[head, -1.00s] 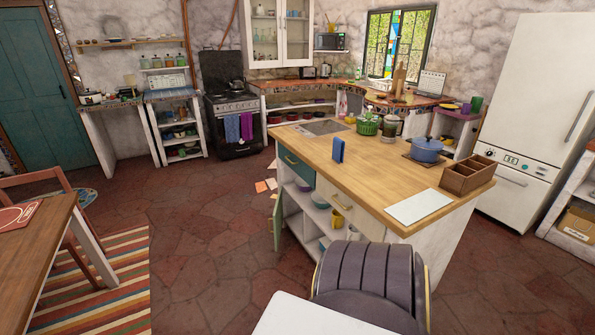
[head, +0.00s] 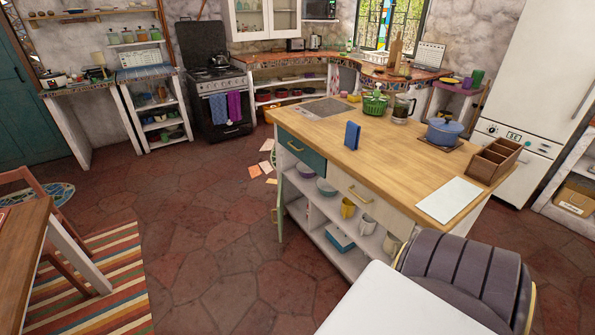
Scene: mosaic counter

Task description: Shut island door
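The kitchen island (head: 385,150) has a light wood top and white sides. Its island door (head: 281,211) is a narrow pale green panel at the left front corner. It stands open, swung out from the island and seen nearly edge-on, with a small brass handle. The shelves behind it are exposed and hold several bowls, cups and a blue box. A teal drawer (head: 301,152) above is shut. Neither of my grippers is in view.
A purple-grey padded chair (head: 468,275) and a white surface (head: 400,303) fill the lower right, close to the island's front. A wooden table (head: 25,250) and chair stand at the left.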

